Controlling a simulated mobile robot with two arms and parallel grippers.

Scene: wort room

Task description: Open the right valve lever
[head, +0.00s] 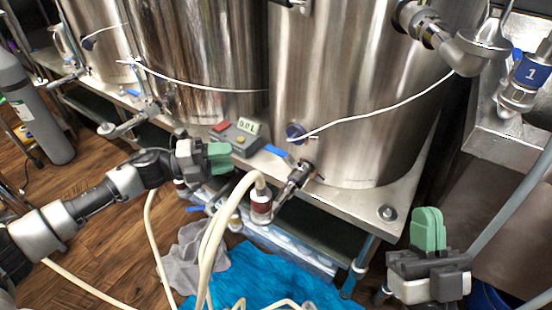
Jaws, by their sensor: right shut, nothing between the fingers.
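The right valve (293,180) sits low on the front of the right steel kettle (340,100). Its blue lever (278,151) points up and to the left from the valve body. My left gripper (220,152) has green fingers and is left of the blue lever, apart from it in the picture. I cannot tell whether its fingers are parted. My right gripper (427,226) is at the lower right, with its green fingers upright and together. It is empty and well away from the lever.
A control box (238,138) with a lit display stands on the steel table (345,205) between the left gripper and the lever. Pale hoses (213,235) hang below the valve. More kettles (190,60) stand left. A blue cloth (265,280) lies below.

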